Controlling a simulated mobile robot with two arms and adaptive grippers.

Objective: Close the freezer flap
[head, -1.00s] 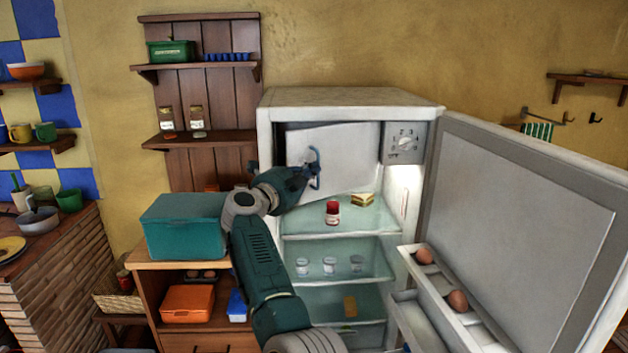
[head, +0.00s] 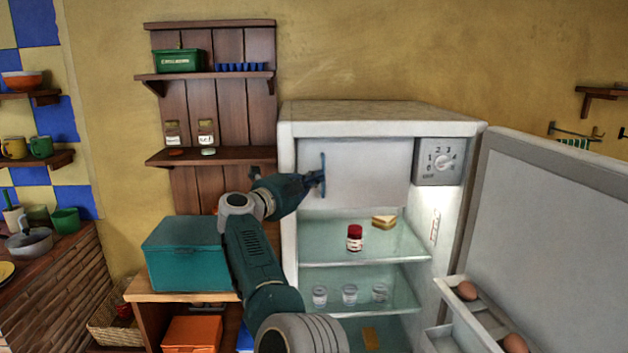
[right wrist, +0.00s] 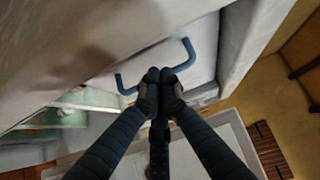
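The freezer flap (head: 365,170) is a pale panel at the top inside the open fridge. It looks flush with its opening in the head view. Its blue upright handle (head: 323,176) is near the flap's left edge. My right gripper (head: 316,182) is at the handle. In the right wrist view, the right gripper's fingertips (right wrist: 160,76) are together at the handle bar (right wrist: 182,62) and cover its middle. I cannot tell whether the bar is between them. My left gripper is not in view.
The big fridge door (head: 550,240) stands open at the right, with eggs in its rack. A red-lidded jar (head: 354,238) and a sandwich (head: 384,222) are on the shelf below the flap. A teal box (head: 184,254) stands left of my arm.

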